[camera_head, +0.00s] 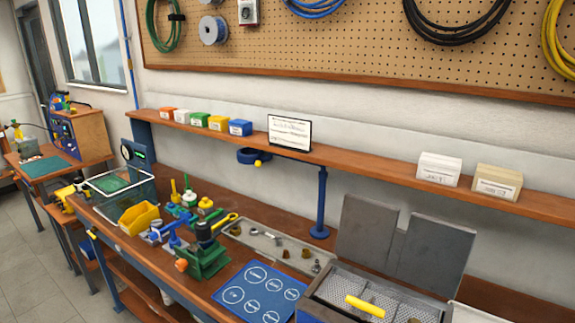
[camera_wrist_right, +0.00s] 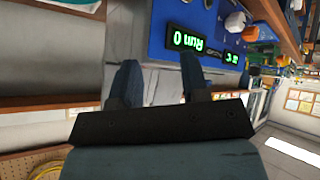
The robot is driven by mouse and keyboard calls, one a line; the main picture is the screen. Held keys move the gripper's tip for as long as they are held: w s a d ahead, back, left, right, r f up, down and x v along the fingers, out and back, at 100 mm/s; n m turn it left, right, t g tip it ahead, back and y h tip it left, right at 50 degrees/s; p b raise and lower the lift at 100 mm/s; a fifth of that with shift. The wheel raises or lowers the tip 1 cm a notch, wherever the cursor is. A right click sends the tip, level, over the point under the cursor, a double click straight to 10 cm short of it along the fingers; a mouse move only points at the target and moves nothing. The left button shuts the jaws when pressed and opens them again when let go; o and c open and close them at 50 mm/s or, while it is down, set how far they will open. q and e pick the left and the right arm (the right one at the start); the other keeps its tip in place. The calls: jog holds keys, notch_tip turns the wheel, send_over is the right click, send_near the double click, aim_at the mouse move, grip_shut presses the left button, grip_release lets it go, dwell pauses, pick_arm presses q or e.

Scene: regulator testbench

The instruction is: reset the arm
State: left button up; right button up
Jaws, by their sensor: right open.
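My right gripper (camera_wrist_right: 158,66) shows in the right wrist view, its two dark blue fingers apart with nothing between them. Beyond the fingertips are a grey surface and a blue panel (camera_wrist_right: 215,68) with a green-lit display (camera_wrist_right: 187,40) that appears upside down. The gripper seems clear of both, though the exact distance cannot be judged. Neither of my arms nor grippers shows in the head view. My left gripper is not in view.
The workbench holds a green vise (camera_head: 206,258), a yellow bin (camera_head: 138,218), a grey parts tray (camera_head: 270,245), a blue mat (camera_head: 258,294) and an open grey case (camera_head: 352,296) with raised lids. A wooden shelf (camera_head: 350,166) with small boxes runs above the bench.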

jog(key=s+f+m+g, duration=0.1)
jog(key=s+f+g, duration=0.55)
jog(key=s, duration=0.55)
jog(key=w+a+f+t+y+p, duration=0.1)
jog(key=w+a+f+t+y, duration=0.1)
jog(key=w+a+f+t, duration=0.1)
jog(key=w+a+f+t+y+p, duration=0.1)
jog(key=w+a+f+t, duration=0.2)
jog(key=f+t, duration=0.2)
jog(key=shift+w+a+f+n+y, duration=0.15)
jog(key=shift+w+f+n+y, duration=0.2)
jog(key=shift+f, duration=1.35)
